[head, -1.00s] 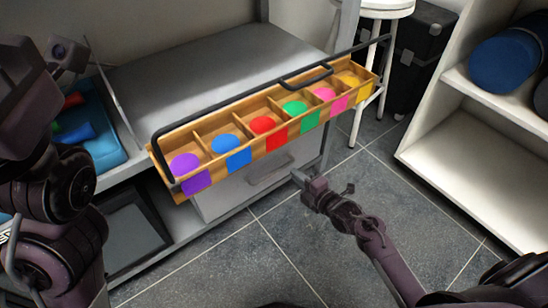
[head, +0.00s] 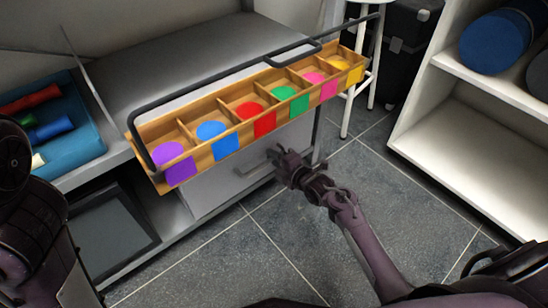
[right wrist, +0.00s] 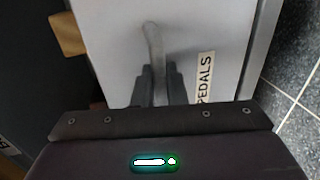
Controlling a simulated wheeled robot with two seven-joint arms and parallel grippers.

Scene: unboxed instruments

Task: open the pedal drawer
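The pedal drawer (head: 222,187) is a light grey front below the wooden tray, and it looks closed. Its bar handle (head: 262,162) is partly hidden by my right gripper (head: 276,158). In the right wrist view the drawer front (right wrist: 205,28) bears a "PEDALS" label (right wrist: 204,78). There the handle (right wrist: 153,45) runs between the two dark fingers of my right gripper (right wrist: 160,85). They sit close against it on both sides, and the gripper looks shut on it. My left arm is at the left edge of the head view; its gripper is out of frame.
A wooden tray (head: 203,160) with coloured discs and a dark rail juts out above the drawer. A blue bin (head: 72,155) is at left. A white stool (head: 346,116), black case (head: 402,45) and white shelf (head: 445,120) stand at right. Tiled floor in front is free.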

